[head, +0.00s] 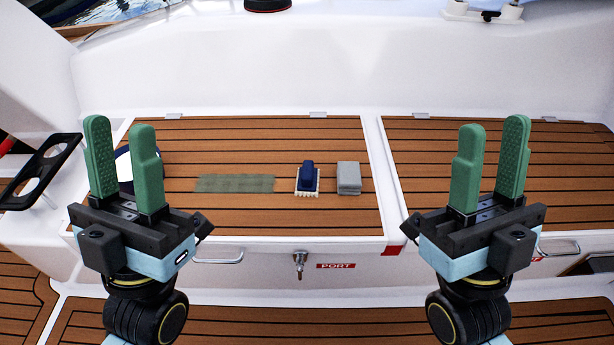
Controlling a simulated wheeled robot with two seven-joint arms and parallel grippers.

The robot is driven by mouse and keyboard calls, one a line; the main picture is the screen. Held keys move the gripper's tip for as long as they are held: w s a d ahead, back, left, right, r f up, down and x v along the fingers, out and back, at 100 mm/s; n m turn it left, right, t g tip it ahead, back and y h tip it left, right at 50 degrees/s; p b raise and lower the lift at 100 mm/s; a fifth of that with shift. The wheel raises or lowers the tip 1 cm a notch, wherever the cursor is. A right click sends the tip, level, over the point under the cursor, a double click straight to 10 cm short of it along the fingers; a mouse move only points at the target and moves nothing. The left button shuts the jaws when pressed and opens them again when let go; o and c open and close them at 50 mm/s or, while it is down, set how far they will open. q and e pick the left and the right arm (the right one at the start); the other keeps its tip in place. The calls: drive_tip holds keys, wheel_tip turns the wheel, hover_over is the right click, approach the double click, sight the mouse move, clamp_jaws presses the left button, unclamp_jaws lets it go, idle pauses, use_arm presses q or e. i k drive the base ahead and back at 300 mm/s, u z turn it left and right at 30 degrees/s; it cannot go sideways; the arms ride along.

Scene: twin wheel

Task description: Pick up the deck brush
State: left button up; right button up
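The deck brush (307,178) has a dark blue handle and pale bristles around its base. It lies on the wooden slatted bench top (250,150), between a green mat and a grey block. My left gripper (124,158) is at the left with its two green fingers apart and nothing between them. My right gripper (490,160) is at the right, also with its green fingers apart and empty. Both grippers are raised in front of the bench, well to either side of the brush and apart from it.
A green mat (235,184) lies left of the brush, and a grey block (348,178) stands close on its right. A round dark-and-white item (124,168) is partly hidden behind my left gripper. A black holder (40,172) is at far left. The bench behind the brush is clear.

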sight(307, 183)
drive_tip(key=u, duration=0.25)
drive_tip(key=k, duration=0.45)
drive_tip(key=u, duration=1.25)
drive_tip(key=i, duration=0.8)
drive_tip(key=z, duration=0.95)
drive_tip(key=i, duration=0.45)
drive_tip(key=z, duration=0.45)
